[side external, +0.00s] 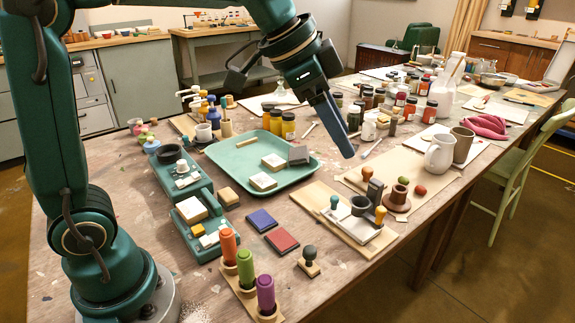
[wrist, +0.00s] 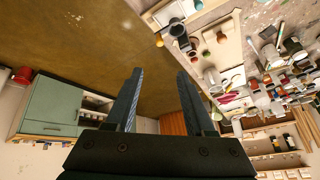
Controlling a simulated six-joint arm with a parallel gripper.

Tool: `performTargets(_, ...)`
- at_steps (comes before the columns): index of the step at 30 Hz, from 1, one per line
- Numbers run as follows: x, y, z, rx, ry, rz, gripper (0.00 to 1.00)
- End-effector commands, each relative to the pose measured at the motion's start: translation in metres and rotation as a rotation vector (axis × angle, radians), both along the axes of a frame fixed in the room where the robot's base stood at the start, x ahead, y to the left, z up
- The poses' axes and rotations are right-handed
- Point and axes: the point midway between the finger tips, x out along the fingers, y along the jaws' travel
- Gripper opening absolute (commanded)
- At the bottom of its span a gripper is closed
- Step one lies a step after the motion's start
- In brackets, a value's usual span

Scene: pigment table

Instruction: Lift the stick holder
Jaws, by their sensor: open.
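What looks like the stick holder is a light wooden block (side external: 237,293) near the front edge of the table in the side view. It holds three thick upright sticks: an orange stick (side external: 228,246), a green stick (side external: 245,268) and a purple stick (side external: 265,293). I cannot make it out in the wrist view. My gripper (side external: 348,154) hangs above the table, up and to the right of the holder in the side view and well apart from it. In the wrist view my gripper (wrist: 160,72) is open, with nothing between its fingers.
A stamp (side external: 308,262), a red pad (side external: 282,242) and a blue pad (side external: 262,220) lie near the holder. Green stands (side external: 207,237) are behind it. A teal tray (side external: 312,166) and a wooden board (side external: 330,238) with small items lie farther back. Jars crowd the far table.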

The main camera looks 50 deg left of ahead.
Motion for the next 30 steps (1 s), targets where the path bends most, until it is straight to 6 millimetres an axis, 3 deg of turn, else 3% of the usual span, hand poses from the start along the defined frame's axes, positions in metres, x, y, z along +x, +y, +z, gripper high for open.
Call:
performTargets(3, 0.033, -0.008, -0.02, 0.0, 0.033, -0.066, 0.54)
performTargets(9, 0.067, -0.018, -0.061, -0.017, 0.099, -0.116, 0.54)
performTargets(15, 0.073, -0.02, -0.097, -0.025, 0.174, -0.116, 0.54)
performTargets(30, 0.084, -0.034, -0.147, -0.024, 0.192, -0.115, 0.54)
